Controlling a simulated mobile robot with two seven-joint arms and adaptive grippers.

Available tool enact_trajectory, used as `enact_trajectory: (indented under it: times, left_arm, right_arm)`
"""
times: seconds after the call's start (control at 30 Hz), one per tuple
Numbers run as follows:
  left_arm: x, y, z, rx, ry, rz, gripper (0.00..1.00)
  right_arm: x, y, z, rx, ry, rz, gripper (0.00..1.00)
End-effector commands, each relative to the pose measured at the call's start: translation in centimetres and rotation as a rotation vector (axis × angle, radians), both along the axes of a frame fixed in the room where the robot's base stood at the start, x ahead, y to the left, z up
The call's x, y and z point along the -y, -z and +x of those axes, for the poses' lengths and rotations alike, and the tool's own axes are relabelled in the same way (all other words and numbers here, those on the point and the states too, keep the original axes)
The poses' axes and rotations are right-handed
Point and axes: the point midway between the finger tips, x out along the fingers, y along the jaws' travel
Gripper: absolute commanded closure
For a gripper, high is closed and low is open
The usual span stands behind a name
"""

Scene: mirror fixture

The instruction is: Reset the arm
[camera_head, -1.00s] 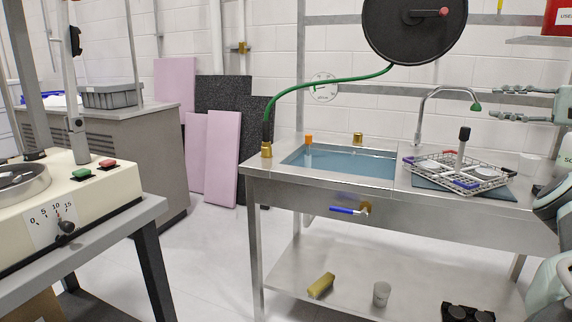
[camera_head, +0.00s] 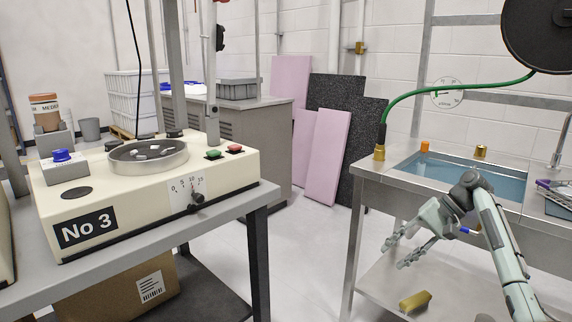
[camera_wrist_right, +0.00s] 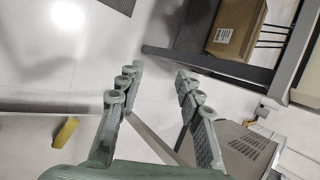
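My right arm comes in from the lower right in the head view. Its gripper (camera_head: 404,250) hangs in front of the steel sink bench, with its fingers pointing left and apart. In the right wrist view the two fingers (camera_wrist_right: 158,90) are spread, with only floor and furniture beyond and nothing between them. My left gripper does not show in either view.
The sink bench (camera_head: 400,185) stands on the right, with a yellow piece (camera_head: 415,301) on its lower shelf. The cream machine (camera_head: 135,190) sits on a grey table at left, with a cardboard box (camera_head: 105,295) beneath. Open floor (camera_head: 300,240) lies between.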

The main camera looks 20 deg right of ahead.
Motion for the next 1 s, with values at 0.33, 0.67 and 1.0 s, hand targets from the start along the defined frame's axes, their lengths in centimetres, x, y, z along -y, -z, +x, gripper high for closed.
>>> enact_trajectory:
  times: [0.33,0.67,1.0]
  left_arm:
    - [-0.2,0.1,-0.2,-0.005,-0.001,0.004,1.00]
    - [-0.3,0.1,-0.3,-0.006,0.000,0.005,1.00]
    - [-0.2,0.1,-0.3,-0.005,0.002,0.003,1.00]
  right_arm:
    - [-19.6,7.0,-1.0,-0.075,-0.383,-0.028,0.64]
    - [-20.8,10.8,2.7,0.084,-0.445,-0.315,0.64]
    - [-8.8,9.6,11.0,0.355,-0.472,-0.962,0.64]
